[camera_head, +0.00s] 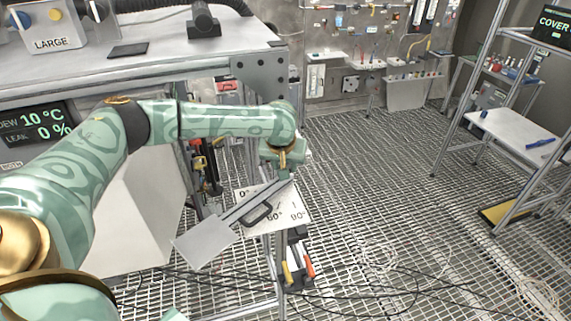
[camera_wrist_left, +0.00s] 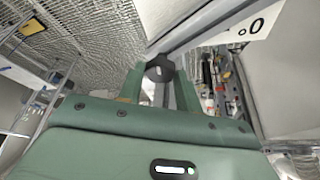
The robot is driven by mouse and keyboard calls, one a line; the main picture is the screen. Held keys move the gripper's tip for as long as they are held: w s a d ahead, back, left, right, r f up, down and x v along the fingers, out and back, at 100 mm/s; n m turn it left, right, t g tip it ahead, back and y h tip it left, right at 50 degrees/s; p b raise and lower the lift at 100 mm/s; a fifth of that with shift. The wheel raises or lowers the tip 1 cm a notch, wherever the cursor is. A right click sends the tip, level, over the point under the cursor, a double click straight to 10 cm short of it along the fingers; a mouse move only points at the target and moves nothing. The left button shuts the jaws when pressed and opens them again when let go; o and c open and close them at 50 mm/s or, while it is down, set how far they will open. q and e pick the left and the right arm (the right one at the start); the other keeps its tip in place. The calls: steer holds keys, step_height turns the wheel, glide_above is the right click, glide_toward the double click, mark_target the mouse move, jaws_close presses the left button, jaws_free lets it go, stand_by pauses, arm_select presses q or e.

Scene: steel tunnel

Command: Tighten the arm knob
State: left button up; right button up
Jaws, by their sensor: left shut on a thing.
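The arm is a grey metal bar (camera_head: 240,212) that slants from upper right to lower left, with a flat plate (camera_head: 205,241) at its lower end and a black handle (camera_head: 257,214) on it. Behind it is a white angle board (camera_head: 293,217) marked 0°, 60° and 90°. My left gripper (camera_wrist_left: 160,84) is at the bar's upper end, shut on a dark round knob (camera_wrist_left: 159,67) between its two green fingers. In the head view my gripper hides the knob. My right gripper is not in view.
A bench (camera_head: 150,62) with a grey box (camera_head: 45,27) labelled LARGE stands at upper left. Tools with coloured handles (camera_head: 300,268) hang below the board. Loose cables (camera_head: 400,275) lie on the grated floor.

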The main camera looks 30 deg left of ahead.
arm_select(q)
steer(key=m, duration=0.1)
steer(key=m+h, duration=0.1)
steer(key=m, duration=0.2)
steer(key=shift+a+m+t+h, duration=0.25)
steer(key=shift+m+t+h, duration=0.05)
steer(key=shift+h, duration=0.1)
steer(key=shift+a+r+m+h, duration=0.1)
steer(key=shift+m+h, duration=0.6)
steer(key=shift+m, duration=1.1)
steer(key=o, duration=1)
steer(key=shift+s, duration=0.1)
